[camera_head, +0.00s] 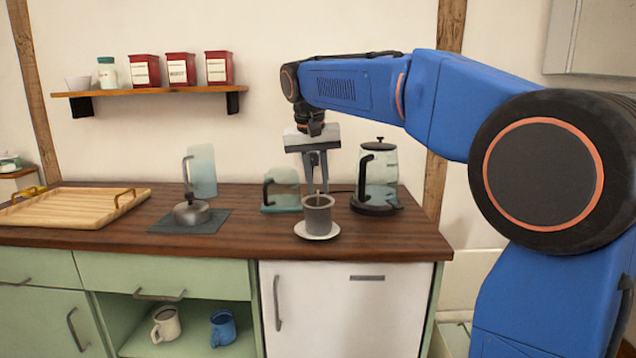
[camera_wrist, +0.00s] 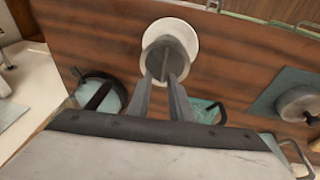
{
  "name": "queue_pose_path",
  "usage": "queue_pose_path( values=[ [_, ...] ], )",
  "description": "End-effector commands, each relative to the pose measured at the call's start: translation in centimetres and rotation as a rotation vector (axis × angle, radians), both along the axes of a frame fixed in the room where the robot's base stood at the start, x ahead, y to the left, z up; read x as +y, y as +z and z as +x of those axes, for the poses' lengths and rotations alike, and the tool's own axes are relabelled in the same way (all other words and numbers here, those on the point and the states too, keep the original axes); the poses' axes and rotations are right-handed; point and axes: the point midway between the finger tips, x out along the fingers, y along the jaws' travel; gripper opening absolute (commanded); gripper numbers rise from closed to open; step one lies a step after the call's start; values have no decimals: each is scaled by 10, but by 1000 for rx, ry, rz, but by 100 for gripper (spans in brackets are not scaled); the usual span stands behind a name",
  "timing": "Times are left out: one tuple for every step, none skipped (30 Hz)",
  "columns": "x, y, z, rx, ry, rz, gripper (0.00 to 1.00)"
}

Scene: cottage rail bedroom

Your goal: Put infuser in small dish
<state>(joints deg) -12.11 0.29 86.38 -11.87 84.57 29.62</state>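A grey mug (camera_head: 318,214) stands on a white saucer (camera_head: 317,236) near the front of the counter. The wrist view shows the mug (camera_wrist: 155,52) from above with a thin dark bar (camera_wrist: 171,56) inside it, possibly part of the infuser; most of it is hidden. My gripper (camera_head: 317,190) points down at the mug's rim, its two fingers apart with a gap between them. In the wrist view its fingertips (camera_wrist: 166,76) overlap the near side of the mug; contact is unclear. A low round metal vessel (camera_head: 192,212) sits on a dark mat (camera_head: 171,225). I cannot tell which item is the small dish.
A glass kettle (camera_head: 379,185) stands close right of my gripper and a teal glass vessel (camera_head: 283,192) close left. A tall glass pitcher (camera_head: 203,170) stands behind the mat. A wooden tray (camera_head: 70,208) lies at the left. Some counter between mat and saucer is clear.

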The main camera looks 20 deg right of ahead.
Motion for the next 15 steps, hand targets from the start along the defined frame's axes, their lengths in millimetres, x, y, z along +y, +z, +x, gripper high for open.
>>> queue_pose_path(
  values=[
    [0,1,0,-1,0,0,22],
    [0,1,0,-1,0,1,22],
    [0,1,0,-1,0,1,22],
    [0,1,0,-1,0,1,22],
    [0,1,0,-1,0,1,22],
    [0,1,0,-2,0,0,22],
    [0,1,0,-2,0,0,22],
    [0,1,0,-2,0,0,22],
    [0,2,0,-2,0,0,22],
    [0,3,-1,-2,0,0,22],
    [1,4,-1,-2,0,0,22],
    [1,7,-1,-2,0,0,22],
    [2,10,-2,-3,1,0,22],
    [2,14,-2,-4,1,1,22],
    [3,19,-3,-6,1,1,22]
  ],
)
